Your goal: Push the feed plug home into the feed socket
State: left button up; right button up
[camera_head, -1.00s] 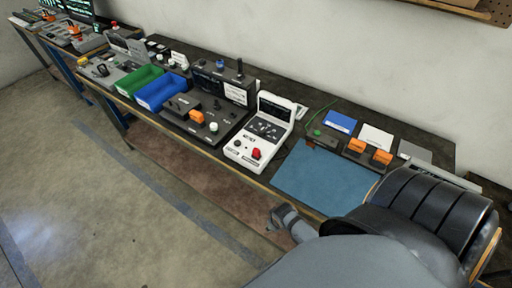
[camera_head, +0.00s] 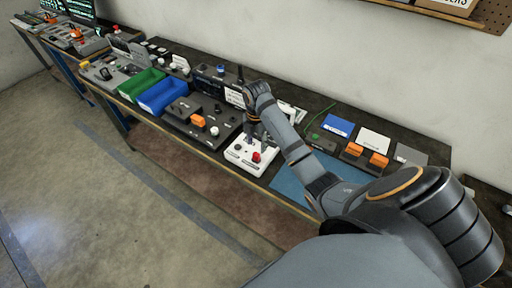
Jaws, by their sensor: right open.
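My right gripper (camera_head: 257,137) points down over the white control box (camera_head: 240,156), beside its red knob (camera_head: 256,157). It is small and dark here; I see nothing held in it. I cannot tell whether it touches the box. A dark block (camera_head: 322,141) with a green cable (camera_head: 321,116) lies by the blue mat (camera_head: 290,184). Orange connectors (camera_head: 378,160) sit in a dark block right of it. Another orange part (camera_head: 198,121) sits on a dark panel (camera_head: 178,121). No label is readable, so I cannot tell which are the feed plug and socket. My left gripper is out of view.
Green (camera_head: 141,84) and blue (camera_head: 162,96) bins stand left of the dark panel. My right arm covers part of the mat. A shelf (camera_head: 455,17) hangs at upper right.

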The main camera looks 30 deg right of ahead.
aim_at(256, 154)
jog(key=shift+w+d+r+n, duration=0.2)
jog(key=shift+w+r+n, duration=0.2)
jog(key=shift+r+n, duration=0.15)
jog(key=shift+f, duration=0.1)
notch_tip(256, 154, down, 6)
jog(key=b, duration=0.7)
jog(key=shift+f+p, duration=0.15)
jog(key=shift+p, duration=0.15)
jog(key=shift+f, duration=1.3)
jog(key=shift+p, duration=0.45)
